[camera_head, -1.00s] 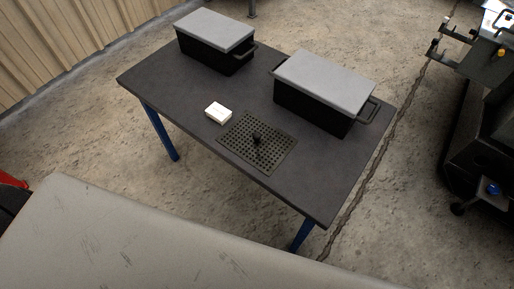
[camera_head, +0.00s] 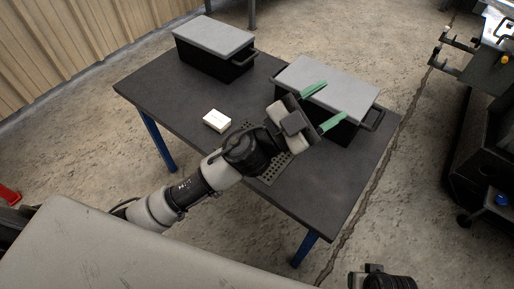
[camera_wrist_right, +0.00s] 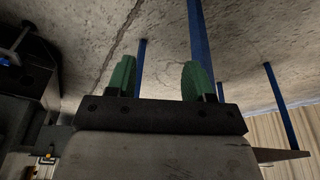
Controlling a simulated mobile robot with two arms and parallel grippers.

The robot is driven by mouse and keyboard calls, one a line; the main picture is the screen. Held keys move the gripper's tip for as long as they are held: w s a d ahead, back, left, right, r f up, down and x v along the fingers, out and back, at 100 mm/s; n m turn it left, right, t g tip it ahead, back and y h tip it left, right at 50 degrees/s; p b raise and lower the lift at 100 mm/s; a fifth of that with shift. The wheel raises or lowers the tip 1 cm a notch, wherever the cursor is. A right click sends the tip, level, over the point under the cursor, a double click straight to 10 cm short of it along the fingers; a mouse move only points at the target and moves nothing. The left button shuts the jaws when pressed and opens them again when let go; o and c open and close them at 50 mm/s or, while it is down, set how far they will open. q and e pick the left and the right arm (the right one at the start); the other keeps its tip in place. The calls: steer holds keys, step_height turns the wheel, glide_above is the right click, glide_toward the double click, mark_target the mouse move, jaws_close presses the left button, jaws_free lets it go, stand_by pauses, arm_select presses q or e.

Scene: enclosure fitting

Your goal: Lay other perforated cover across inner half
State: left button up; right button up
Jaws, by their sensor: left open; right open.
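A dark perforated cover (camera_head: 273,172) lies flat on the table near its front edge. My left arm hides most of it, including the black knob at its middle. My left gripper (camera_head: 324,105) is open and empty, its green fingers apart, and shows in front of the right black box (camera_head: 349,128) with a grey lid (camera_head: 335,82). I cannot tell its height over the box. My right gripper shows in the right wrist view (camera_wrist_right: 157,80), open and empty, with table legs and floor beyond it. In the head view only part of my right wrist shows at the bottom.
A second black box (camera_head: 212,62) with a grey lid (camera_head: 213,36) stands at the table's back left. A small white box (camera_head: 216,120) lies left of the cover. The dark table (camera_head: 160,85) is bare at its left side and front right corner.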

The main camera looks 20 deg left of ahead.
arm_select(q)
steer(key=s+d+f+m+g+y, duration=0.1)
steer(key=d+f+m+g+y, duration=0.1)
steer(key=f+m+g, duration=0.4)
steer(key=s+d+f+m+g+y, duration=0.1)
steer(key=s+d+f+m+g, duration=0.15)
steer(key=m+g, duration=0.65)
arm_select(e)
step_height(320, 180, down, 10)
arm_select(q)
steer(key=w+a+f+n+y, duration=0.1)
steer(key=w+a+f+y, duration=0.2)
steer(key=a+y, duration=0.2)
steer(key=w+a+f+n+y, duration=0.2)
steer(key=w+a+f+y, duration=0.1)
steer(key=a+y, duration=0.2)
steer(key=w+a+f+n+y, duration=0.2)
steer(key=w+a+f+y, duration=0.1)
steer(key=a, duration=0.6)
steer(key=shift+w+f+y+b, duration=0.35)
steer(key=shift+f+y, duration=0.2)
steer(key=shift+y, duration=0.35)
steer(key=shift+f+b, duration=0.45)
steer(key=shift+f, duration=2.6)
arm_select(e)
step_height(320, 180, up, 5)
arm_select(q)
steer(key=shift+c, duration=0.5)
jaws_close()
